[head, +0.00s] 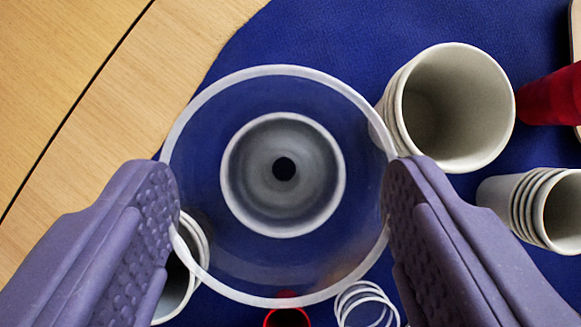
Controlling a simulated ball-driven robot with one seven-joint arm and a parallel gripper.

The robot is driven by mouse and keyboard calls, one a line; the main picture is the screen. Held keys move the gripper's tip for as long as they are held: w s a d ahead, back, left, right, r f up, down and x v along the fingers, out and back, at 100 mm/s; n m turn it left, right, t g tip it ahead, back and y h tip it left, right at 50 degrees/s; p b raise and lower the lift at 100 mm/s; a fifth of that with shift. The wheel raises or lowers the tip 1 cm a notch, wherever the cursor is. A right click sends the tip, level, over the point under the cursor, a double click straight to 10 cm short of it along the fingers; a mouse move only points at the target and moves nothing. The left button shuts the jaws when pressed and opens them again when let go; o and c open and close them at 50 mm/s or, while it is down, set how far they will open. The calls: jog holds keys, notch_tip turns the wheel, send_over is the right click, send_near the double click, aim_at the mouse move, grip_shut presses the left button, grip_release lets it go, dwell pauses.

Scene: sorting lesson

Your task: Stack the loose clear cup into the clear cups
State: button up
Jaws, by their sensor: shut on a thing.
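The loose clear cup (285,210) is between the two purple fingers of my gripper (280,192), which is shut on it at opposite sides of the rim. I look down into its wide round mouth; the pale base ring with a dark central dot shows inside. The blue mat shows through its wall. The stack of clear cups (366,305) is at the bottom edge, right of centre, below the held cup and left of the right finger. Its several thin pale rims are nested, and its lower part is cut off by the frame.
White cup stacks stand on the blue mat (330,35) at upper right (455,105), at right (545,210) and behind the left finger (185,275). Red cups show at far right (548,96) and bottom centre (288,318). Wooden surface (80,130) at left is bare.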

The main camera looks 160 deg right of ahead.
aim_at(283, 263)
notch_tip(283, 263, down, 6)
jog(key=shift+r+b, duration=0.1)
jog(key=shift+b, duration=0.8)
jog(key=shift+f, duration=0.4)
jog(key=o, duration=1.3)
jog(key=shift+c, duration=0.2)
jog(key=shift+r, duration=0.3)
jog(key=p+v, duration=0.4)
jog(key=v, duration=0.8)
